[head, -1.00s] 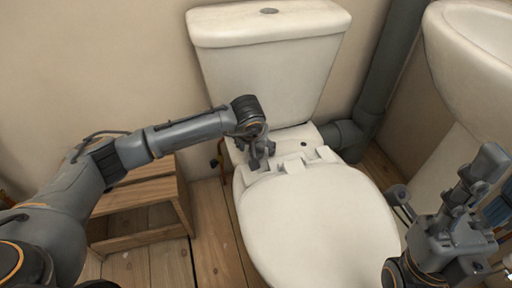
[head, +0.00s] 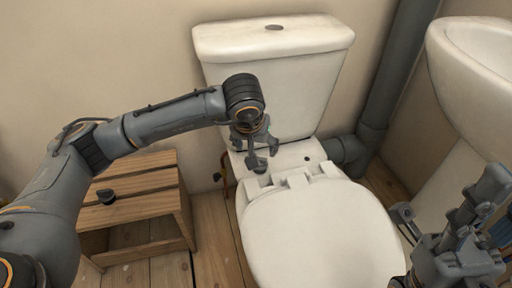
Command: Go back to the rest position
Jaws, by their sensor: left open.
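My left gripper (head: 263,150) is open, with its fingers pointing down over the back of the toilet bowl. It is near the hinge blocks (head: 300,181) of the white toilet seat (head: 322,235), and nothing shows between its fingers. Its arm comes in from the left and passes above the wooden stool. My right gripper (head: 440,212) is at the lower right, in front of the washbasin's pedestal, with its fingers pointing up. It is partly cut off by the picture edge, and its jaw state is unclear.
The toilet cistern (head: 268,50) stands behind the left gripper. A grey pipe (head: 395,80) and white washbasin (head: 475,65) are at the right. Floor shows between stool and toilet.

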